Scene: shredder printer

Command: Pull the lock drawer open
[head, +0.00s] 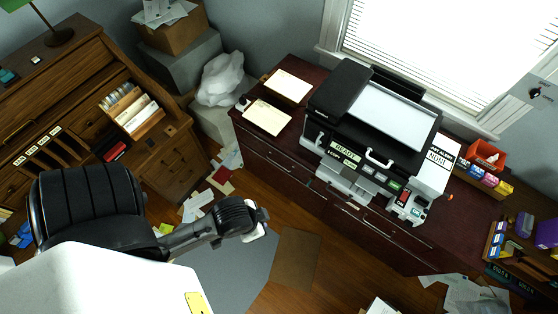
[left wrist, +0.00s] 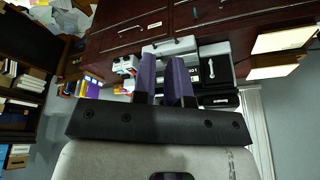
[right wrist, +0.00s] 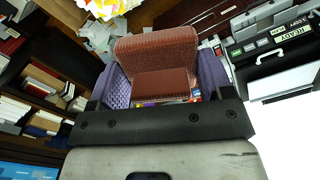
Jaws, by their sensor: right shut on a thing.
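The dark red-brown cabinet (head: 350,222) has several drawers with metal handles along its front. I cannot tell which one is the lock drawer. Its drawer fronts (left wrist: 120,35) also show in the left wrist view and look closed. My left gripper (left wrist: 162,62) has its two purple fingers apart with nothing between them, facing the cabinet and printer from a distance. My right gripper (right wrist: 163,68) is shut on a reddish-brown ribbed block (right wrist: 157,48), held between its purple fingers. The right gripper is not seen in the head view.
The printer (head: 390,115) stands on the cabinet, with folders (head: 266,117) to its left. A black chair (head: 85,205) and a wooden desk (head: 170,165) are at left. Papers (head: 465,292) lie on the floor. Shelves (right wrist: 40,105) show in the right wrist view.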

